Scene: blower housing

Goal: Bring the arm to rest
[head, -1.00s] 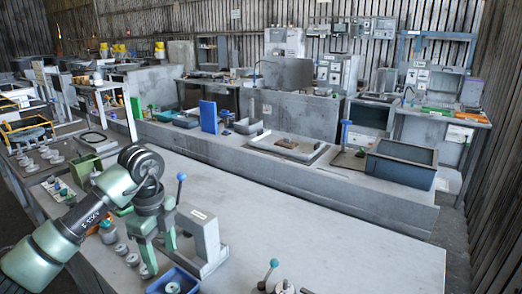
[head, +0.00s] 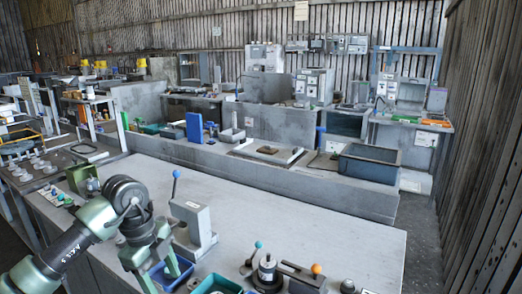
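My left arm comes in from the lower left in the head view, with green links and a black wrist joint. My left gripper (head: 156,275) points down over the near left part of the grey workbench (head: 320,230). Its two green fingers stand apart, and I see nothing held between them. The fingers overlap the blue bin (head: 182,272) in the picture; I cannot tell whether they touch it. My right arm and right gripper are not in view.
A grey lever press (head: 197,222) with a blue knob stands right of the gripper. A teal tray (head: 215,284) and a fixture with an orange knob (head: 316,269) line the near edge. The bench's middle is clear. A dark bin (head: 373,163) stands behind.

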